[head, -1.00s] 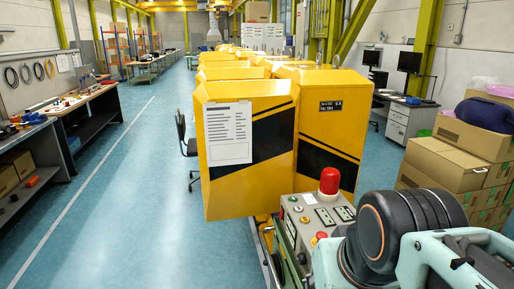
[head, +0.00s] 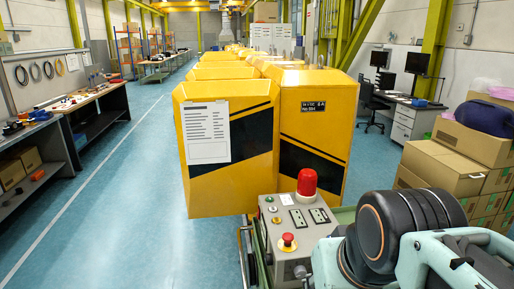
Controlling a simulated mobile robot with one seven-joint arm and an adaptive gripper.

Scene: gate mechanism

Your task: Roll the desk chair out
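A black desk chair (head: 373,104) stands in the head view at the right back, in front of a desk with monitors. Its lower part and base show on the blue floor, and the yellow cabinet's right edge is close to its left side in the picture. My arm reaches in from the lower right corner; only its links show. My gripper is outside the picture, well apart from the chair in what can be seen.
Large yellow cabinets (head: 315,125) fill the middle. A control box (head: 290,232) with a red lamp stands in front of them. Cardboard boxes (head: 452,165) are stacked at right, beside the desk (head: 412,118). Workbenches (head: 90,112) line the left. A clear blue aisle (head: 125,185) runs at left.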

